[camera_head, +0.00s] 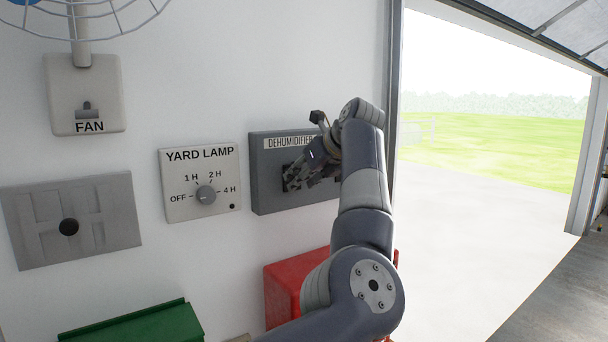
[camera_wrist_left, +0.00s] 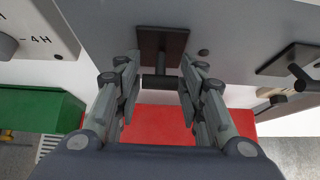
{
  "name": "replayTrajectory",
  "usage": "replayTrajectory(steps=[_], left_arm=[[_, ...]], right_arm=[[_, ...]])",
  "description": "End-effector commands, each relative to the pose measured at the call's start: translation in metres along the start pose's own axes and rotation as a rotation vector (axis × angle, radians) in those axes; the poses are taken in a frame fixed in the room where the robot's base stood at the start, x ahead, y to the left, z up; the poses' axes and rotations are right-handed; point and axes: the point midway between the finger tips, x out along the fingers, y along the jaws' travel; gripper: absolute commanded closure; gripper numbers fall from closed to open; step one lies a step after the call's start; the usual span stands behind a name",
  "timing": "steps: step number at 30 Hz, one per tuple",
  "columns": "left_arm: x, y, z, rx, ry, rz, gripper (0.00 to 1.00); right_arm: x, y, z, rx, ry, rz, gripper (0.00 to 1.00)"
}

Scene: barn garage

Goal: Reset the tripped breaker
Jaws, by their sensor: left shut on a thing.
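The grey box labelled DEHUMIDIFIER (camera_head: 263,190) is on the white wall, left of the doorway. My left gripper (camera_head: 294,178) reaches its front and covers much of its face. In the left wrist view, a dark T-shaped lever (camera_wrist_left: 160,82) stands out from a dark brown plate (camera_wrist_left: 161,42) on the box's underlit face. My left gripper's fingers are on both sides of the lever's crossbar and shut on it. The lever's exact position is hidden by the gripper in the head view. My right gripper is not in view.
Left of the box are the YARD LAMP dial panel (camera_head: 175,208), the FAN switch (camera_head: 84,72) and a grey plate (camera_head: 28,235). A red box (camera_head: 283,290) and a green box (camera_head: 135,326) are below. The open doorway (camera_head: 480,210) is at right.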

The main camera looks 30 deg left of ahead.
Motion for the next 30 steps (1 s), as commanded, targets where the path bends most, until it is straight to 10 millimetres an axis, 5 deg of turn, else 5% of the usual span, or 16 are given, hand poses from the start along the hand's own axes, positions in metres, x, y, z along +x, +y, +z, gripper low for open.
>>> replayTrajectory(steps=[30], left_arm=[[-0.0006, 0.0023, 0.0051, 0.002, 0.244, 0.003, 0.87]], right_arm=[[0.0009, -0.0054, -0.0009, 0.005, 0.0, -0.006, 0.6]])
